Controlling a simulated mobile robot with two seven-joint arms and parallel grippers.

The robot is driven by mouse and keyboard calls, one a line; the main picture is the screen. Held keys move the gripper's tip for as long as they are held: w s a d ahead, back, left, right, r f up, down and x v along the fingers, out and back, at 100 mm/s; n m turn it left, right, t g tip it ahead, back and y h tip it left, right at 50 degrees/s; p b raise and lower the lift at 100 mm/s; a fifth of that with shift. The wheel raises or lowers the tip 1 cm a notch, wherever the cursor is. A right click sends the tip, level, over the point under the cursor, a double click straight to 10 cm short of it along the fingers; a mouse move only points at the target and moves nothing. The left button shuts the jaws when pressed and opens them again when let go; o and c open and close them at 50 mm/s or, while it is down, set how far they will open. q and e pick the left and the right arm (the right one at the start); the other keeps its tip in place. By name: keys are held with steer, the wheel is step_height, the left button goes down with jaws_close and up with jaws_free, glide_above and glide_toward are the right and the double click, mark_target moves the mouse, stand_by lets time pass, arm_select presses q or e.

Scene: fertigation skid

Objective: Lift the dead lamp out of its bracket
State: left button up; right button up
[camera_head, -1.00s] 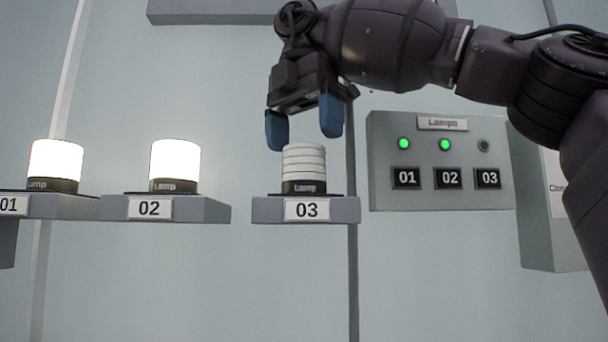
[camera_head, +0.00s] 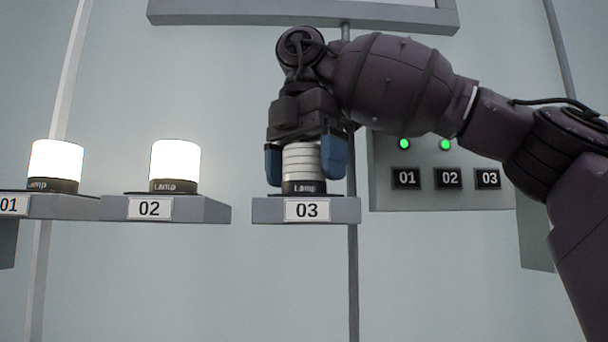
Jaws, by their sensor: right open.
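The unlit lamp (camera_head: 303,162) has a white ribbed body and a dark base, and stands upright on bracket 03 (camera_head: 346,211). My right gripper (camera_head: 304,168) points down over it from above, with one blue fingertip on each side of the lamp's body. The gripper is open; whether either finger touches the lamp cannot be told. The palm hides the lamp's top. My left gripper is not in view.
Lit lamps stand on bracket 01 (camera_head: 70,207) and bracket 02 (camera_head: 215,211) to the left. An indicator panel (camera_head: 440,200) is at the right, with green lights above 01 and 02; my arm covers its upper part. The wall below the brackets is clear.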

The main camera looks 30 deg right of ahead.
steer(key=shift+f, duration=0.45)
steer(key=shift+c, duration=0.3)
steer(key=c, duration=1)
steer(key=shift+r, duration=0.1)
